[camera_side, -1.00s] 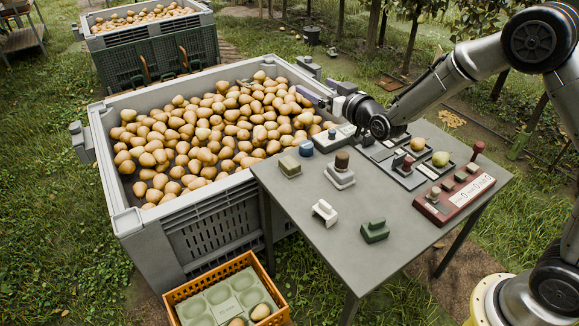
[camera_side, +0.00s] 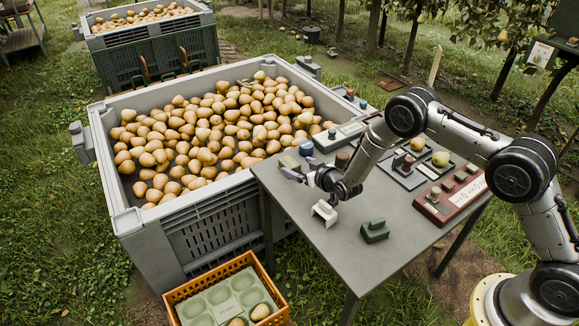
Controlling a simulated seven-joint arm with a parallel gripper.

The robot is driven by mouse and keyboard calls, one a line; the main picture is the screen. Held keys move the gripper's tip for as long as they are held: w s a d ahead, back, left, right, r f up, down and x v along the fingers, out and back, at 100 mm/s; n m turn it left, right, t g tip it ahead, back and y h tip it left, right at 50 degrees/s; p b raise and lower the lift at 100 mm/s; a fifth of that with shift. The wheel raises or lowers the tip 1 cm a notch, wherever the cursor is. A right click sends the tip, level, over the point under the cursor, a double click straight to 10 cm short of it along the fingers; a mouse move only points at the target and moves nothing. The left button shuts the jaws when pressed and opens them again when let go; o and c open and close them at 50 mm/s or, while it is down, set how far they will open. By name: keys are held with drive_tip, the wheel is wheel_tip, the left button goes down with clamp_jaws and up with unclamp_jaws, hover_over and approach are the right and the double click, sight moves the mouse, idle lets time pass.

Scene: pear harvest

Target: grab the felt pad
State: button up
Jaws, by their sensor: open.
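No piece is clearly marked as the felt pad. The likeliest is a small olive-topped block (camera_side: 289,163) near the table's left edge, but I cannot be sure. My gripper (camera_side: 297,169) is low over the left part of the grey table (camera_side: 300,234), its fingers spread around or just in front of that block. The fingers look open and empty. Whether they touch the block cannot be told. My gripper and wrist partly hide the block and the grey-based piece with a brown top (camera_side: 342,159).
A blue-topped piece (camera_side: 306,148) stands just behind my gripper. A white block (camera_side: 325,211) and green block (camera_side: 375,231) lie in front. A red control box (camera_side: 455,201) is at right. The pear bin (camera_side: 125,222) borders the table; an orange crate (camera_side: 179,295) stands below.

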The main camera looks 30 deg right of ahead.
sight(289, 160)
drive_tip(key=shift+x, duration=3.25)
drive_tip(key=c, duration=1.4)
drive_tip(key=shift+c, duration=0.3)
drive_tip(key=shift+r, duration=0.15)
